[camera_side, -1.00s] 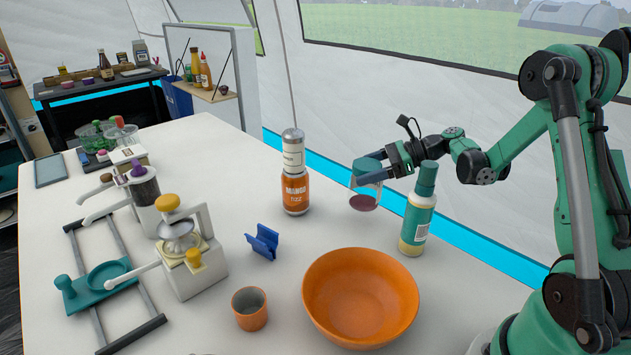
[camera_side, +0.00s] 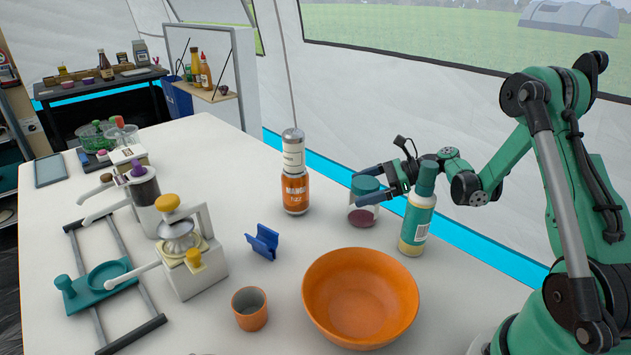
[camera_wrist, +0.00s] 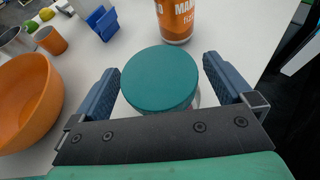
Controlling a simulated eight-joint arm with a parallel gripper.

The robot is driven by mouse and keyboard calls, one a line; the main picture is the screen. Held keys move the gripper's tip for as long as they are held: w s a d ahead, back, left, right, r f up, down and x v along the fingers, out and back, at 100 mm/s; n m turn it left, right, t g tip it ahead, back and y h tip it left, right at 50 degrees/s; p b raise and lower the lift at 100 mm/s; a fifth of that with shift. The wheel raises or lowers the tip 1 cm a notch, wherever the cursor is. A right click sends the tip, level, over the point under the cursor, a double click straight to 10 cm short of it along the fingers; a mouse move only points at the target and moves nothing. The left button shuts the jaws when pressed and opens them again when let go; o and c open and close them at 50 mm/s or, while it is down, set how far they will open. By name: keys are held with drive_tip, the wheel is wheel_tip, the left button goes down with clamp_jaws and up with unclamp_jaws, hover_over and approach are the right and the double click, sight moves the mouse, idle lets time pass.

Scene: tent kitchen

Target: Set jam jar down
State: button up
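The jam jar (camera_side: 362,214) is clear glass with dark red jam low inside and a teal lid. It stands upright on the white table (camera_side: 300,235), between the mango can and the teal bottle. In the wrist view its round lid (camera_wrist: 160,80) lies between the two blue fingers and hides most of the glass. My gripper (camera_side: 369,184) is open around the jar's top, one finger on each side. The wrist view shows slim gaps beside the lid at my gripper (camera_wrist: 161,77).
An orange mango can (camera_side: 295,190) stands just left of the jar. A teal bottle (camera_side: 417,222) stands close on the right, in front of my wrist. A large orange bowl (camera_side: 335,262), an orange cup (camera_side: 249,309) and a blue holder (camera_side: 262,243) are nearer the front.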

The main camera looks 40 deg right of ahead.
drive_tip(key=shift+r, duration=0.2)
drive_tip(key=v, duration=1.2)
